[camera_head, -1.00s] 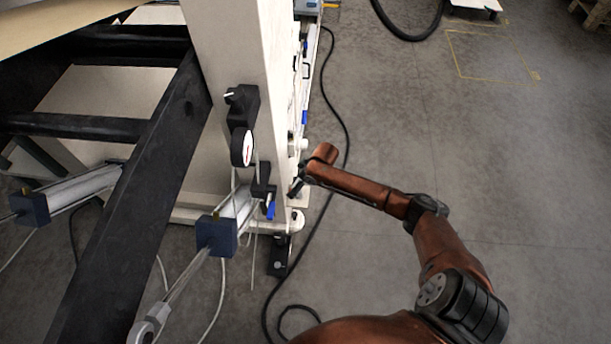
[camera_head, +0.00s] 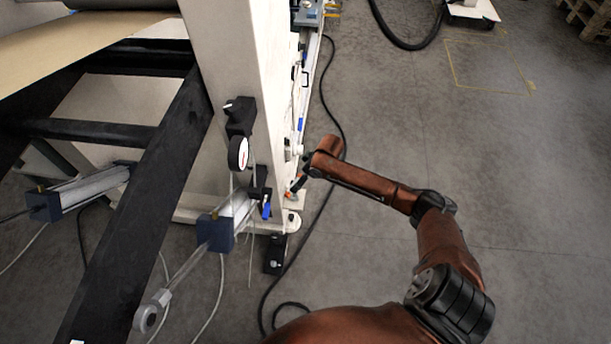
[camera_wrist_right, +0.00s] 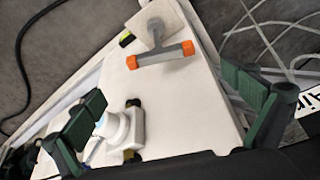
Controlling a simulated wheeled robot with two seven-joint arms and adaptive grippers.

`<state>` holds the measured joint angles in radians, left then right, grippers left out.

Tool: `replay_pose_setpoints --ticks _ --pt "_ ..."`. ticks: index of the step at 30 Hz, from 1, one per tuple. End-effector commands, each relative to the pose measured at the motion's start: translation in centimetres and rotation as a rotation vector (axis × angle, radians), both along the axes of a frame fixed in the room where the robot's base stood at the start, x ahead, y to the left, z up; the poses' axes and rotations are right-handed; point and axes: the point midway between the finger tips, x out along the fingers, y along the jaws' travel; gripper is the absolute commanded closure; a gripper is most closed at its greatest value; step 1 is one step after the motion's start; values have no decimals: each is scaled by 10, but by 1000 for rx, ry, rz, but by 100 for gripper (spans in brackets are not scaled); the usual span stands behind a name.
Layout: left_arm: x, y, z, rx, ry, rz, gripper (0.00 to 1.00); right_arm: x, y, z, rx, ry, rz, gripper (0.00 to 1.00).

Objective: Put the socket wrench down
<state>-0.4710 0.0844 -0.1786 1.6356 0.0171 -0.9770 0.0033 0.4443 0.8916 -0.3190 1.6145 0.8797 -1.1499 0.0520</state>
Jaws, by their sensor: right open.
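The socket wrench (camera_wrist_right: 160,57) is a grey T-shaped tool with orange ends on its crossbar, seen in the right wrist view. Its stem meets a small beige square plate (camera_wrist_right: 170,18); I cannot tell if it stands in or only rests on it. My right gripper (camera_wrist_right: 168,108) is open, its green-padded fingers wide apart with nothing between them gripped. The wrench lies ahead of the fingertips, apart from them. In the head view my right gripper (camera_head: 298,184) is small and partly hidden by my arm, beside the pale machine frame. My left gripper is out of view.
The pale upright machine frame (camera_head: 222,62) carries a round dial gauge (camera_head: 238,153) and a blue-handled valve (camera_head: 266,209). A white fitting (camera_wrist_right: 118,127) sits near the left finger. A black cable (camera_head: 322,205) runs along the floor.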

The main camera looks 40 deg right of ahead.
Motion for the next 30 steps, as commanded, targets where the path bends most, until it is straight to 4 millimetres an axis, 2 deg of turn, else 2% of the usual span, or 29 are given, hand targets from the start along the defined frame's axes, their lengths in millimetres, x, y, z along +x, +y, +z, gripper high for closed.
replay_pose_setpoints --ticks 5,12,14,17,20,21,23,24,26,27,29,30 --pt "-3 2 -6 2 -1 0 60 -2 0 4 1 1 0 0" --pt "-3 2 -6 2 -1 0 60 -5 0 0 1 5 -1 0" --pt "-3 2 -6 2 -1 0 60 -13 2 -12 3 15 -3 0" --pt "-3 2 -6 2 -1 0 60 -45 11 -54 8 49 -15 0" --pt "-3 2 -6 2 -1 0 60 -102 25 -116 11 97 -41 0" --pt "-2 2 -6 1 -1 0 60 -130 32 -142 12 119 -54 0" --pt "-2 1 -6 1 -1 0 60 -176 43 -178 9 152 -75 0" --pt "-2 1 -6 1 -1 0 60 -207 50 -199 7 176 -90 0" --pt "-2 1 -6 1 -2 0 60 -256 62 -227 1 208 -114 0" --pt "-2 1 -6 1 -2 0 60 -291 70 -244 -3 234 -131 0" --pt "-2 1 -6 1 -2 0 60 -342 82 -264 -12 269 -159 0" --pt "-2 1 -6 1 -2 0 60 -374 90 -275 -19 294 -175 0"
